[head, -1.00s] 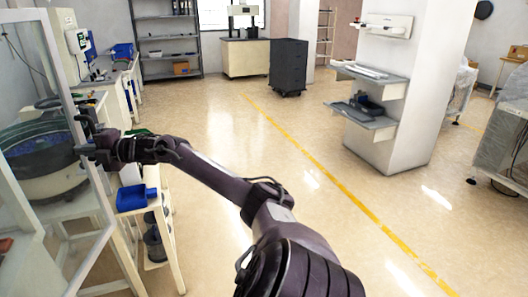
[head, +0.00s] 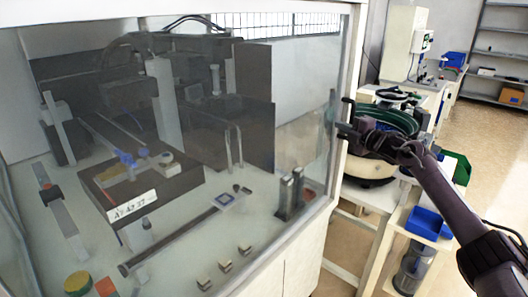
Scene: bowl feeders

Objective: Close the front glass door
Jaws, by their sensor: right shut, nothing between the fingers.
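The front glass door (head: 240,130) fills the left and middle of the head view. Its clear pane stands in front of the machine's inside, with a pale frame along the top and right edge. The pane looks in line with the cabinet front, but I cannot tell whether it is fully flush. My right gripper (head: 342,118) is at the right frame edge of the door, shut and empty. I cannot tell whether it touches the frame. My left gripper is not in view.
Behind the glass are a dark box with a white label (head: 133,206) and several small parts. A bowl feeder (head: 372,167) stands right of the cabinet behind my gripper. A blue bin (head: 428,224) sits on a stand below. Open floor (head: 480,140) lies at the right.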

